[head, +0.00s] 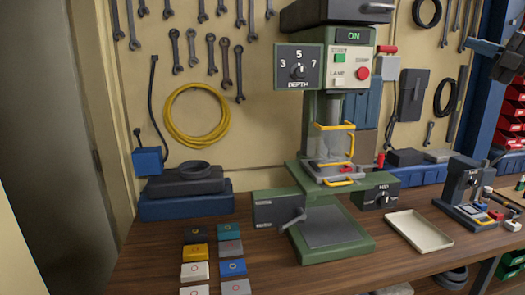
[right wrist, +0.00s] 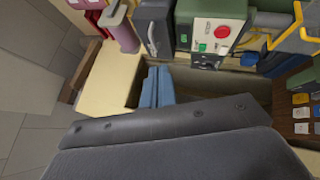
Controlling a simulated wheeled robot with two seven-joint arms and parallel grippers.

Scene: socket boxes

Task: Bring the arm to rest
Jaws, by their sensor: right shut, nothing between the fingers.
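My right gripper (head: 484,47) shows at the upper right edge of the head view, raised in front of the back wall and a blue post. Its blue fingers are together with nothing between them. In the right wrist view the gripper (right wrist: 156,75) also shows, with its two blue fingers side by side beyond the dark wrist housing. It is apart from the bench and from everything on it. My left gripper is not in the head view.
A green drill press (head: 330,225) stands mid-bench, its panel reading ON. Several coloured socket boxes (head: 194,252) lie front left. An empty cream tray (head: 418,230) and a dark device (head: 466,185) are at the right. Red bins (head: 513,112) are at the far right.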

